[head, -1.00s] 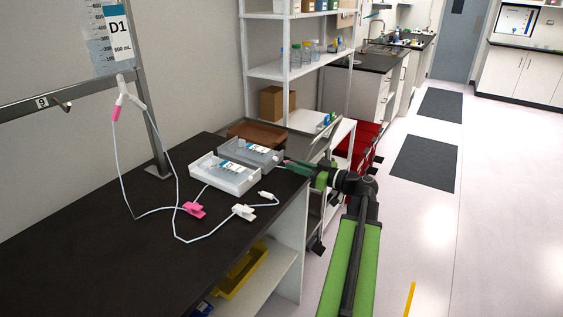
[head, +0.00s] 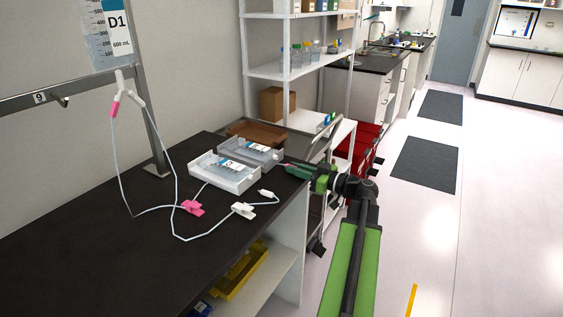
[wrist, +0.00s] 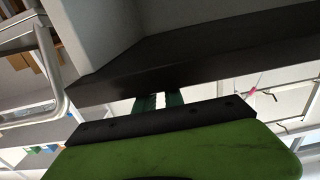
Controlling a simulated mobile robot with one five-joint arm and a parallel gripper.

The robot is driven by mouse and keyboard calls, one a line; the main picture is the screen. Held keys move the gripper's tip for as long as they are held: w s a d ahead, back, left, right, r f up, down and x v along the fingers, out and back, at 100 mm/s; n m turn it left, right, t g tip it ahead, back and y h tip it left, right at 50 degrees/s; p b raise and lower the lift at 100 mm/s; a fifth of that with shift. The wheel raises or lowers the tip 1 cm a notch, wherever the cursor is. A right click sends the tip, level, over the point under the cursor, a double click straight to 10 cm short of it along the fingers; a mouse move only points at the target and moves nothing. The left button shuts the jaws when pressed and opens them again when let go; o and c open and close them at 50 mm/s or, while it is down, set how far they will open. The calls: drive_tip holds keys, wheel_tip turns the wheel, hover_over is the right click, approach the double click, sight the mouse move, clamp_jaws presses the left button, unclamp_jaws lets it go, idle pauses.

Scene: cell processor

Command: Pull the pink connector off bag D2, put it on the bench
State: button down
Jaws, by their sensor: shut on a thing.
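My gripper (head: 290,167) is at the right edge of the bench, just right of the grey tray. It is shut on a small pink piece, the pink connector (head: 287,164), of which only a sliver shows at the fingertips. A bag (head: 259,149) with a blue and white label lies in the grey tray (head: 277,160); its label is too small to read. I cannot tell whether the connector still touches the bag's port. In the wrist view the green fingers (wrist: 158,101) run up to the dark bench edge (wrist: 190,55), which hides their tips.
A white tray (head: 237,187) with another bag stands in front of the grey one. The bench's front left (head: 80,255) is clear.

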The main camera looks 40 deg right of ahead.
drive_tip(key=shift+f, duration=0.25)
drive_tip(key=c, duration=1.4)
unclamp_jaws()
drive_tip(key=shift+o, duration=0.2)
drive_tip(key=shift+s, duration=0.1)
drive_tip(key=v, duration=1.7)
drive_tip(key=shift+s, duration=0.15)
